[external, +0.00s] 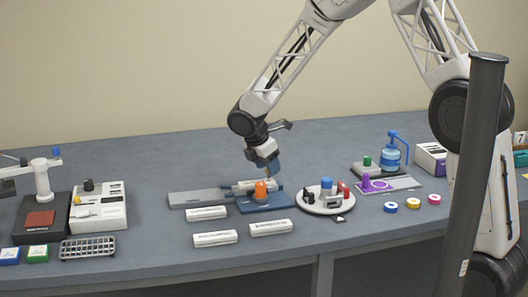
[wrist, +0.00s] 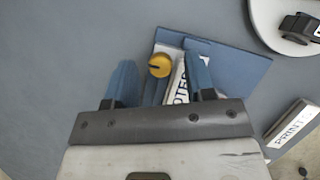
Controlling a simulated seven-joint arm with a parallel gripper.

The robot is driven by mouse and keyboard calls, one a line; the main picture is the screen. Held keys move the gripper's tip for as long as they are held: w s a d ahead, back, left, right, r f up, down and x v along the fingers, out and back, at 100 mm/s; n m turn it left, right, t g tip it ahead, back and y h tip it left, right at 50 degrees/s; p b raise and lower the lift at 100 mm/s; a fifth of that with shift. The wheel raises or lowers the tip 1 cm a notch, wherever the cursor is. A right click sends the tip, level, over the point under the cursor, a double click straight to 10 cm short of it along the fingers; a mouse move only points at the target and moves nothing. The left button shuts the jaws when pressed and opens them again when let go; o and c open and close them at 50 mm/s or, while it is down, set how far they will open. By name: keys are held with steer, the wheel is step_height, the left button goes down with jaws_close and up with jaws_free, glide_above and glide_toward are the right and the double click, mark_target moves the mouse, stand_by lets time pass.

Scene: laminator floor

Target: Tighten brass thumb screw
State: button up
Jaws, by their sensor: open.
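The brass thumb screw (wrist: 160,65) is a round yellow knob with a dark slot, seen from above in the wrist view. It sits at the left end of a blue plate (wrist: 235,68), beside a white printed label block (wrist: 179,84). An orange knob (external: 261,187) on the blue plate (external: 280,202) in the external view appears to be the same screw. My gripper (wrist: 159,72) is open, its blue fingers either side of the knob in the picture. In the external view my gripper (external: 264,166) hangs just above the plate; contact with the knob cannot be told.
A round white turntable (external: 322,205) with small tools stands right of the plate. Several white label blocks (external: 215,237) lie in front. A grey slab (external: 197,198) lies left. A test-tube rack (external: 88,248) and white machine (external: 98,207) stand farther left.

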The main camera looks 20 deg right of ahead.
jaws_close()
steer(key=shift+m, duration=0.3)
stand_by(0.3)
steer(key=m+g, duration=0.1)
steer(key=m, duration=0.3)
steer(key=shift+w+g, duration=0.2)
steer(key=shift+g, duration=0.2)
steer(key=m, duration=0.2)
steer(key=m+g, duration=0.1)
steer(key=m, duration=0.1)
steer(key=shift+w+m+g, duration=0.15)
steer(key=shift+m+g, duration=0.15)
steer(key=m+g+y, duration=0.1)
steer(key=m, duration=0.3)
steer(key=shift+w+d+m, duration=0.1)
steer(key=shift+m, duration=0.2)
steer(key=m+g+y, duration=0.1)
steer(key=m, duration=0.3)
steer(key=shift+d, duration=0.1)
